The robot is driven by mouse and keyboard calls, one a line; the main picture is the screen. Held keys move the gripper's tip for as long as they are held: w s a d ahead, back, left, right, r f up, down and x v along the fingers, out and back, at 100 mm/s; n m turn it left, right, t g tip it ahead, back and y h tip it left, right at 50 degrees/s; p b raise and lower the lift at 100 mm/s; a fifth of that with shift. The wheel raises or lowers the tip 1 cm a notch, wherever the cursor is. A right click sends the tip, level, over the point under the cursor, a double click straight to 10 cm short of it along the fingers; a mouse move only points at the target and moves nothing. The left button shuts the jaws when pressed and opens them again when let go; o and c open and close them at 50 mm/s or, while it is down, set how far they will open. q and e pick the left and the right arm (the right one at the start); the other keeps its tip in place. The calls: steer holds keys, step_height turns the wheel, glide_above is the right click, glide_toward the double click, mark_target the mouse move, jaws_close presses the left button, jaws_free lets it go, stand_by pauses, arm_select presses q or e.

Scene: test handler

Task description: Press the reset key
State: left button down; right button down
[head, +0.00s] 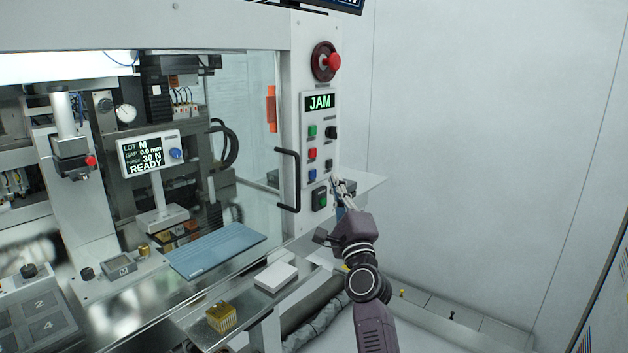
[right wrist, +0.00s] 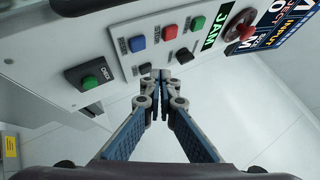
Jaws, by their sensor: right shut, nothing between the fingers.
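The control panel (head: 320,108) carries a lit JAM display (head: 320,102). Below it sit a green button (head: 312,131), a red button (head: 312,153) and a blue button (head: 312,175), with a black knob (head: 331,132) and a small black switch (head: 329,163) to their right. My right gripper (head: 339,183) is shut and empty near the panel's lower right. In the right wrist view its fingertips (right wrist: 161,76) appear beside the small black switch (right wrist: 145,69); contact cannot be told. My left gripper is not in view.
A red emergency stop (head: 333,62) is above the display. A boxed green button (head: 320,199) sits below the panel buttons. A black door handle (head: 290,180) stands out on the left. The white wall side at right is open.

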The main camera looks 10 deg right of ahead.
mark_target(313, 174)
steer(key=shift+w+a+b, duration=0.45)
steer(key=shift+w+a, duration=0.55)
steer(key=shift+w, duration=0.25)
steer(key=shift+w, duration=0.1)
stand_by(0.6)
steer(key=shift+w+a, duration=0.2)
steer(key=shift+a, duration=0.05)
steer(key=shift+w+a+b, duration=0.25)
steer(key=shift+w+b, duration=0.1)
steer(key=shift+b, duration=0.05)
stand_by(0.6)
stand_by(0.6)
steer(key=shift+s+d+p, duration=0.45)
steer(key=shift+s+d, duration=0.05)
steer(key=shift+s, duration=0.2)
